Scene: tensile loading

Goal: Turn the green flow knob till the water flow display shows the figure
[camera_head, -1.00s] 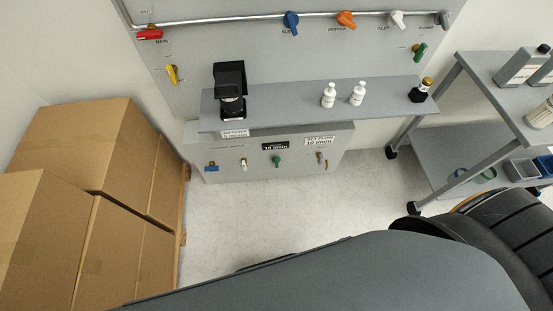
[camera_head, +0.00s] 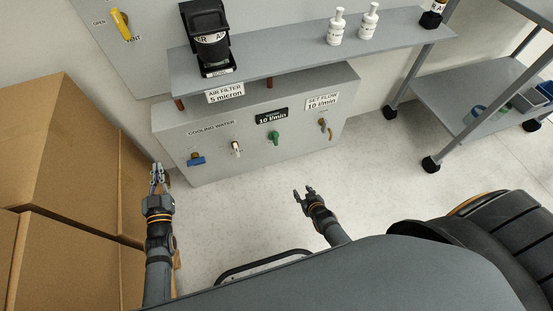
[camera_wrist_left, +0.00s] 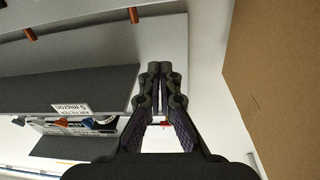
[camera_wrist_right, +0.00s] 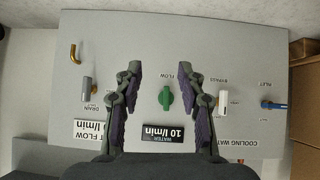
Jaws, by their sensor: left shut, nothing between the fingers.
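The green flow knob (camera_head: 274,138) is on the front of the grey cooling-water panel (camera_head: 225,150). The black water flow display (camera_head: 271,116) above it reads 10 l/min, and the white set-flow label (camera_head: 322,101) also reads 10 l/min. My right gripper (camera_head: 304,191) is open and empty, in front of and apart from the panel. In the right wrist view the knob (camera_wrist_right: 165,97) shows between its spread fingers (camera_wrist_right: 165,75). My left gripper (camera_head: 157,168) is shut and empty, left of the panel by the boxes; its fingers meet in the left wrist view (camera_wrist_left: 160,68).
A blue inlet handle (camera_head: 196,160), a white bypass knob (camera_head: 236,148) and a drain handle (camera_head: 323,126) flank the green knob. A grey shelf (camera_head: 285,57) overhangs the panel. Cardboard boxes (camera_head: 60,150) stand left, a cart (camera_head: 470,100) right. Floor before the panel is clear.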

